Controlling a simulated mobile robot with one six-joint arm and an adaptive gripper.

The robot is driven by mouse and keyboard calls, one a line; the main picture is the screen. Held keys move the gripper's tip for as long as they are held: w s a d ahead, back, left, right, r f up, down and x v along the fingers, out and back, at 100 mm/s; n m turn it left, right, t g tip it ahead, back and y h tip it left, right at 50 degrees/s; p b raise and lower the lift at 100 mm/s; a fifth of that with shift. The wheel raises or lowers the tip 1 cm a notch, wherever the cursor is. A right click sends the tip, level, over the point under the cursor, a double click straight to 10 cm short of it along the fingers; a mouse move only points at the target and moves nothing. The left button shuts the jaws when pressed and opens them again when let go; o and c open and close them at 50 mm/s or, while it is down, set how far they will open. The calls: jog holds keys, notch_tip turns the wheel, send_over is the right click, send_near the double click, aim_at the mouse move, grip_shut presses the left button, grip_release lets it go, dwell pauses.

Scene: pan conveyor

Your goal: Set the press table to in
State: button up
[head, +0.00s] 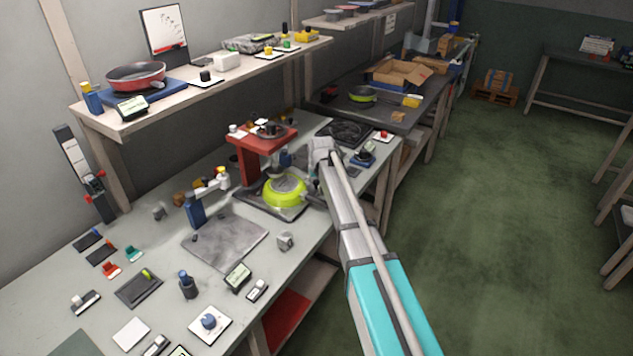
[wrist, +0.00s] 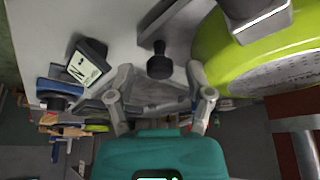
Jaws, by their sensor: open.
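The red press (head: 252,150) stands on the workbench. A lime-green pan (head: 284,190) lies bottom up on the dark press table (head: 262,206) under its head. The pan fills the upper right of the wrist view (wrist: 215,65). My gripper (head: 323,155) is at the right side of the press, partly hidden by my arm in the head view. In the wrist view my gripper (wrist: 158,78) is open, with its fingers on either side of a black knob (wrist: 159,63) beside the pan. I cannot tell whether they touch it. The table's slide is mostly hidden.
A grey plate (head: 225,243) and several small devices lie on the workbench left of the press. A black hob-like plate (head: 344,133) lies behind my gripper. A shelf (head: 215,92) with a red pan (head: 136,76) hangs above.

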grip_shut()
jog(key=shift+w+a, duration=0.6)
jog(key=shift+a, duration=0.2)
jog(key=shift+w+a, duration=0.55)
jog(key=shift+a, duration=0.2)
grip_release()
jog(key=shift+s, duration=0.1)
